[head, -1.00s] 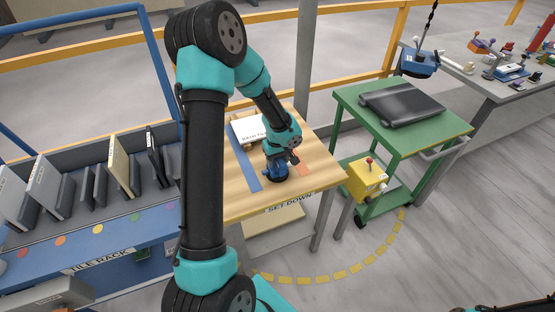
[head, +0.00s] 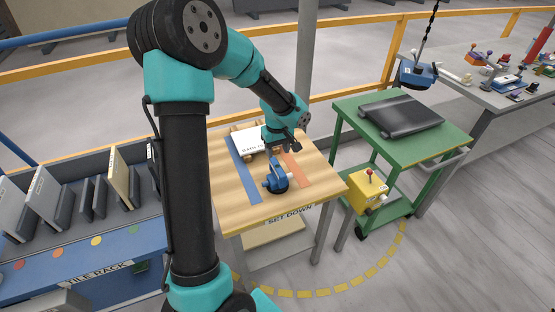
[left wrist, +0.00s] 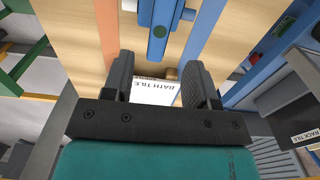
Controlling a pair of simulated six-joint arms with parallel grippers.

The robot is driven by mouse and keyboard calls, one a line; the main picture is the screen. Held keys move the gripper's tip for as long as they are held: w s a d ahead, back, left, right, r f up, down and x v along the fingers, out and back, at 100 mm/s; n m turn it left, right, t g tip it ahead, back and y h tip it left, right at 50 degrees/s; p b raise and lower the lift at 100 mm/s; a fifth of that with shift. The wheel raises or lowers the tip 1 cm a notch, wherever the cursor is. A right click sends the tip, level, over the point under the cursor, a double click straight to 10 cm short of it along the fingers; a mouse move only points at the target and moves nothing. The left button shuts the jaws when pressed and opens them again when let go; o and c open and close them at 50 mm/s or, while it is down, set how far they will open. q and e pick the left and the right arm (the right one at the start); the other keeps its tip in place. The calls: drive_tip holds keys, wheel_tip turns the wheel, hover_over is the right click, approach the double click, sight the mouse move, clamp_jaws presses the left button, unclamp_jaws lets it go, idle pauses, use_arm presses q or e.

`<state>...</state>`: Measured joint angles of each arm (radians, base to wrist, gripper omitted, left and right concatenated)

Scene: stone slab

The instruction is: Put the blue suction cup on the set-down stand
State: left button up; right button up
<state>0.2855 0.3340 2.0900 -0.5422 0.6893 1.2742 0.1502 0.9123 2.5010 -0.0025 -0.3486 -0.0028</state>
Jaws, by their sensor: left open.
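The blue suction cup (head: 276,181) rests on the wooden top of the set-down stand (head: 235,212), between a blue strip and an orange strip. Its blue handle also shows at the top of the left wrist view (left wrist: 163,25). My left gripper (head: 288,147) is just beyond the cup, apart from it and above the stand. In the left wrist view, the left gripper (left wrist: 158,78) has its two dark fingers spread, with nothing between them. A white sheet marked "BATH TILE" (head: 247,141) lies at the back of the stand. My right gripper is not in view.
A blue tile rack (head: 85,250) with several upright tiles stands on the left. A blue-and-black device (head: 417,75) hangs from a cable above the cart.

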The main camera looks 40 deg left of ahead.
use_arm(q)
drive_tip(key=shift+r, duration=0.75)
